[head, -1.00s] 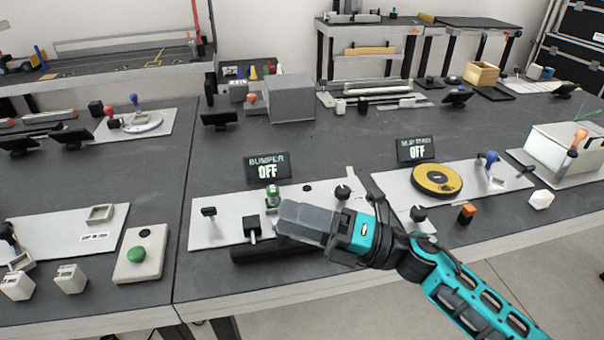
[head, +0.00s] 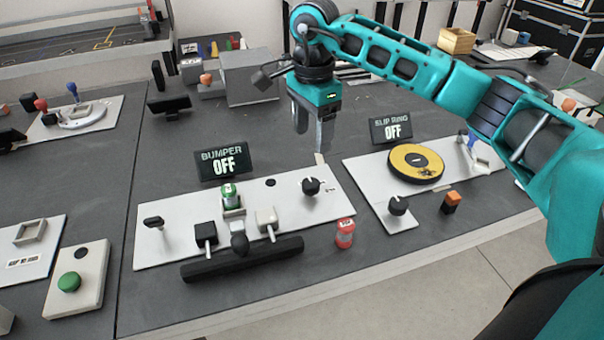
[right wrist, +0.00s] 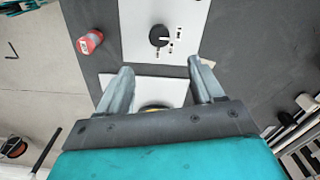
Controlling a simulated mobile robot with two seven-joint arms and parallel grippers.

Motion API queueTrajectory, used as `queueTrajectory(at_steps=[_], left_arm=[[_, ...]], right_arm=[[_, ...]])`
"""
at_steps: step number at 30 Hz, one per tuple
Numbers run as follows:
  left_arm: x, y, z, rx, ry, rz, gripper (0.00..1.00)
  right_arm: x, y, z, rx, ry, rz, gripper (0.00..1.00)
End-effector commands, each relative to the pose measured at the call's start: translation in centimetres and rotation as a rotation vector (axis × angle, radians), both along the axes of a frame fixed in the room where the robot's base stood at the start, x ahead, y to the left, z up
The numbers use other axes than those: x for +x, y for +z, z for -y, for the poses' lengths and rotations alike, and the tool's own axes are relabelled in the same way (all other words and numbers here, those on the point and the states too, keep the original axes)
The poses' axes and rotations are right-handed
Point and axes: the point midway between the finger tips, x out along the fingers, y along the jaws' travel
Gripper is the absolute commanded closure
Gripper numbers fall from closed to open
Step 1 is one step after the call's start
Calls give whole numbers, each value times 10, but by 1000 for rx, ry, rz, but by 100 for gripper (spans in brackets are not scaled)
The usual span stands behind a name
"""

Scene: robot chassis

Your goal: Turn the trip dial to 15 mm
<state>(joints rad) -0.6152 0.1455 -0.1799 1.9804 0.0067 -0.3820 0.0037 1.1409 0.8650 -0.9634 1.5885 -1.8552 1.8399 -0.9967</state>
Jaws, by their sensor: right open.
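The trip dial (head: 310,186) is a black knob at the right end of the white bumper board (head: 165,257). It also shows in the right wrist view (right wrist: 158,36), past the fingertips, with a white pointer line and small marks around it too small to read. My right gripper (head: 314,142) points down above the table, behind the dial in the head view and apart from it. In the right wrist view its two fingers (right wrist: 160,67) are spread, with nothing held between them. The bumper display (head: 223,162) reads OFF. My left gripper is not in view.
A red can (head: 345,233) stands right of the board's front corner. A black bumper bar (head: 242,260) lies along the board's front. The slip ring board (head: 367,188) with a yellow disc (head: 416,163) and another black knob (head: 397,206) is to the right.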

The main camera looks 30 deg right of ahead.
Motion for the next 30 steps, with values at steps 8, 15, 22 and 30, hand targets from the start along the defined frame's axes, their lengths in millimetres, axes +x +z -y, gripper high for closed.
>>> queueTrajectory(at_steps=[8,15,22,30], left_arm=[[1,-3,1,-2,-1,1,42],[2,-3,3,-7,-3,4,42],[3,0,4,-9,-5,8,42],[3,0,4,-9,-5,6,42]], right_arm=[[-1,-57,-1,4,0,-6,33],[-1,-100,-1,5,-1,-4,33],[-1,-118,-1,5,1,-2,33],[0,-120,-1,6,0,-1,33]])
